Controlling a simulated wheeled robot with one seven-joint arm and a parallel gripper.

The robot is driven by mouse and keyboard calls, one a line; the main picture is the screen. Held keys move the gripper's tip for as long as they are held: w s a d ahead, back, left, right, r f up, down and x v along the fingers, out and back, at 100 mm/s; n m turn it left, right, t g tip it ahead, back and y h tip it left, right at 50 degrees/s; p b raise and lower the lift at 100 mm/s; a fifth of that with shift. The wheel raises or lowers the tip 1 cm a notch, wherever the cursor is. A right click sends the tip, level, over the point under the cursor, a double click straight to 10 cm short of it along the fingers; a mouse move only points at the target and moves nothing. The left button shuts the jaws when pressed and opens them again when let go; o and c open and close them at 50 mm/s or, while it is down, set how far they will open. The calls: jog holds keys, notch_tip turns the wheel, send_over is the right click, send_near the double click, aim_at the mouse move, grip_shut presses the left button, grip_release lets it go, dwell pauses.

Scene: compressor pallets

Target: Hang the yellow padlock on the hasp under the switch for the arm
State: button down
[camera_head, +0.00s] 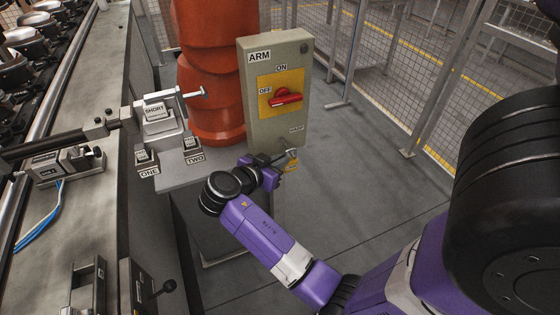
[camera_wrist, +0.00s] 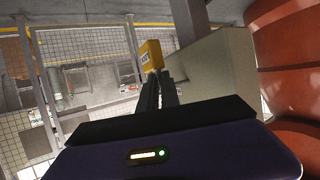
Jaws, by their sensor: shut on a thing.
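The grey switch box marked ARM (camera_head: 258,125) stands upright, with a red switch handle (camera_head: 286,98) lying about level on a yellow plate. The plate reads ON at the top and OFF at the left. A small label (camera_head: 296,128) sits low on the box front; the hasp itself is too small to make out. My gripper (camera_head: 284,160) is just below the box's lower front. It is shut on the yellow padlock (camera_wrist: 151,56), which shows at the fingertips in the wrist view, beside the box (camera_wrist: 215,68).
An orange column (camera_head: 210,100) stands behind the box at its left. A grey stand (camera_head: 175,175) with fixtures marked SHORT, ONE and TWO is at the left. Mesh fencing (camera_head: 385,60) runs behind. The floor right of my gripper is clear.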

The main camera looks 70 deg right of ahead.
jog(key=c, duration=1.5)
grip_release()
jog(key=shift+a, duration=0.1)
jog(key=v, duration=0.7)
jog(key=shift+a+r+b, duration=0.2)
jog(key=shift+a+b, duration=0.05)
jog(key=shift+b, duration=0.15)
jog(key=shift+w+f, duration=0.1)
